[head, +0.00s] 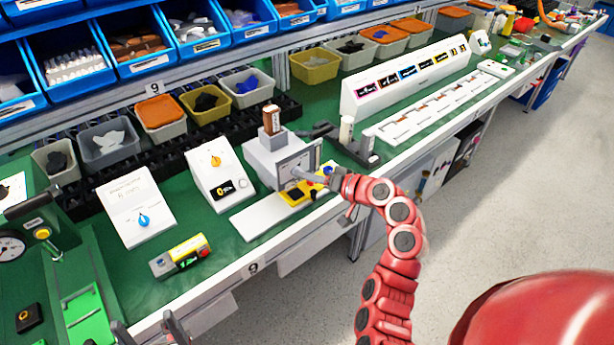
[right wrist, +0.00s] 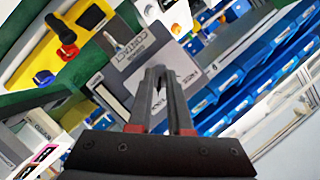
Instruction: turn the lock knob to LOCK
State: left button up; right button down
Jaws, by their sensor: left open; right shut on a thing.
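A grey box (head: 270,155) stands on the green bench, with a light panel (head: 292,162) on its side. In the right wrist view the printed panel (right wrist: 130,85) lies directly ahead of the fingers. My right gripper (right wrist: 158,72) is at this panel, its two fingers close together and shut on the lock knob. The knob itself is hidden by the fingertips. In the head view the red right arm reaches in from the lower right to the box. My left gripper (head: 148,330) is open and empty at the bench's front edge, far from the box.
A yellow block (head: 297,195) with a blue and a red part sits just in front of the box. A yellow device (head: 182,255) lies near the front edge.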

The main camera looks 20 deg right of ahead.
jog(key=shift+r, duration=0.1)
jog(key=c, duration=0.8)
grip_release()
jog(key=shift+a, duration=0.1)
jog(key=shift+c, duration=0.2)
jog(key=shift+w, duration=0.15)
jog(key=b+v, duration=0.1)
jog(key=v, duration=1.6)
